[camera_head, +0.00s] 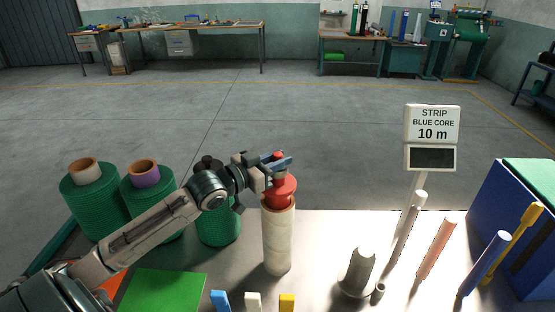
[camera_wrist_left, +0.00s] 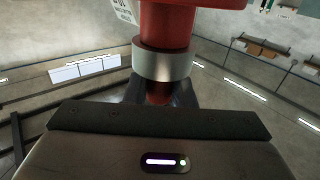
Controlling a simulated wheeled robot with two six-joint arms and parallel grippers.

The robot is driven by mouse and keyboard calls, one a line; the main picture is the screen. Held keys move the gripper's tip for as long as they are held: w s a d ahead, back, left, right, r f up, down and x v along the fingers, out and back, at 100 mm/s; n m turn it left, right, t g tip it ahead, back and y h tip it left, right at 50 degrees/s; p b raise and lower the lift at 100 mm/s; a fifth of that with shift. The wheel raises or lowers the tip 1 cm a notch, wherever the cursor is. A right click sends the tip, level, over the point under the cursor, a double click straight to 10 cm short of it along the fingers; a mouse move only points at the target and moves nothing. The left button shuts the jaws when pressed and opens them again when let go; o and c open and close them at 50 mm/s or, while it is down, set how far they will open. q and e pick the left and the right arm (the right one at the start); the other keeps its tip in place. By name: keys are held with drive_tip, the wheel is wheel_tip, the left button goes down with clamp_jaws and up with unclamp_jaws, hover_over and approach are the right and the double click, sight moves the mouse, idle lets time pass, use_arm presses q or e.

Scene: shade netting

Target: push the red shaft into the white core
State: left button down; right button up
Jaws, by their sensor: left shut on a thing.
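The white core (camera_head: 278,245) stands upright on the bright bench top, a tall pale cylinder. The red shaft (camera_head: 281,190) sits at its top end, in line with it, with a wide red part showing above the core's rim. How deep it reaches inside is hidden. My left gripper (camera_head: 277,163) is shut on the red shaft's upper end, above the core. In the left wrist view the red shaft (camera_wrist_left: 165,22) has a silver collar and fills the top middle, in front of the gripper body. My right gripper is not in view.
Green net rolls (camera_head: 95,205) stand at left, one partly behind my left arm. A sign (camera_head: 432,124) reading "STRIP BLUE CORE 10 m" stands at right. A grey post (camera_head: 358,270) and several coloured rods (camera_head: 436,248) stand right of the core. A blue box (camera_head: 515,215) is at far right.

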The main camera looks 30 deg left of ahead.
sight(277, 177)
use_arm(q)
drive_tip(key=shift+f+b, duration=2.05)
drive_tip(key=shift+f, duration=0.55)
idle(0.4)
drive_tip(key=c, duration=1.1)
unclamp_jaws()
drive_tip(key=shift+d, duration=0.1)
drive_tip(key=shift+c, duration=0.2)
drive_tip(key=shift+f, duration=0.1)
drive_tip(key=shift+s+p, duration=0.1)
drive_tip(key=shift+p, duration=0.25)
drive_tip(key=p+v, duration=1)
drive_tip(key=p, duration=0.5)
drive_tip(key=shift+s+p, duration=0.35)
drive_tip(key=shift+p, duration=0.05)
